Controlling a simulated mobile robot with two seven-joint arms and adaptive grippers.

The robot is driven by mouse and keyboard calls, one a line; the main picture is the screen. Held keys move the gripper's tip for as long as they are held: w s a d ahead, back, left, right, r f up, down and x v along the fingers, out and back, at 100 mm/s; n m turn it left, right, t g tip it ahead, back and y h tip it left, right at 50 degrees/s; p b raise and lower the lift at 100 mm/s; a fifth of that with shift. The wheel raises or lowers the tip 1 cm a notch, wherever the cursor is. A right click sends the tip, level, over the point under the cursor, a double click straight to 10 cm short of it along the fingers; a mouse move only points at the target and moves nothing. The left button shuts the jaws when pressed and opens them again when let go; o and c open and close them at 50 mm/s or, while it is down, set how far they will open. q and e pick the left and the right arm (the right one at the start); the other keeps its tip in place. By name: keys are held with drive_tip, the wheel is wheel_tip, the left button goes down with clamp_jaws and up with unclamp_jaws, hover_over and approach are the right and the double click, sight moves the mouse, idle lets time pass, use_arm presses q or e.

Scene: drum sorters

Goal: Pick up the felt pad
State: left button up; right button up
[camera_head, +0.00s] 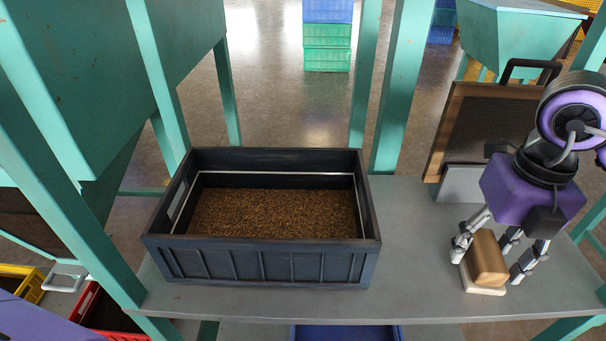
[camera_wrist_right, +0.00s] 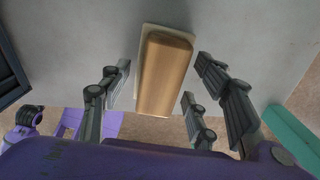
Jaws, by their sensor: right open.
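The felt pad (camera_head: 487,260) looks like a tan, rounded wooden block on a thin cream layer. It lies on the grey table at the right, and it also shows in the right wrist view (camera_wrist_right: 165,70). My right gripper (camera_head: 490,255) points down over it, with fingers spread on either side of the block. In the right wrist view, the open fingers (camera_wrist_right: 166,92) have gaps to the pad on both sides. My left gripper is not in view.
A dark crate (camera_head: 265,265) of brown grains stands on the grey table (camera_head: 415,285), left of the pad. A wood-framed mesh screen (camera_head: 485,125) stands behind my right gripper. Teal posts (camera_head: 400,90) rise behind the table. The tabletop between crate and pad is clear.

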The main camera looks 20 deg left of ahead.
sight(488, 248)
drive_tip(key=shift+r, duration=0.1)
drive_tip(key=c, duration=1.3)
drive_tip(key=shift+r, duration=0.5)
wheel_tip(488, 248, up, 2)
drive_tip(key=shift+w+r, duration=0.1)
drive_tip(key=s+r, duration=0.2)
drive_tip(key=s+a+r, duration=0.1)
drive_tip(key=s+r, duration=0.1)
drive_tip(key=r, duration=0.1)
drive_tip(key=shift+s, duration=0.1)
drive_tip(key=s+a+r, duration=0.1)
drive_tip(key=s, duration=0.2)
drive_tip(key=s+r, duration=0.2)
drive_tip(key=s, duration=0.1)
drive_tip(key=s+a+r, duration=0.1)
drive_tip(key=s, duration=0.2)
drive_tip(key=shift+s+a+r+p, duration=0.25)
drive_tip(key=shift+a+r+p, duration=0.05)
drive_tip(key=shift+a+r, duration=0.1)
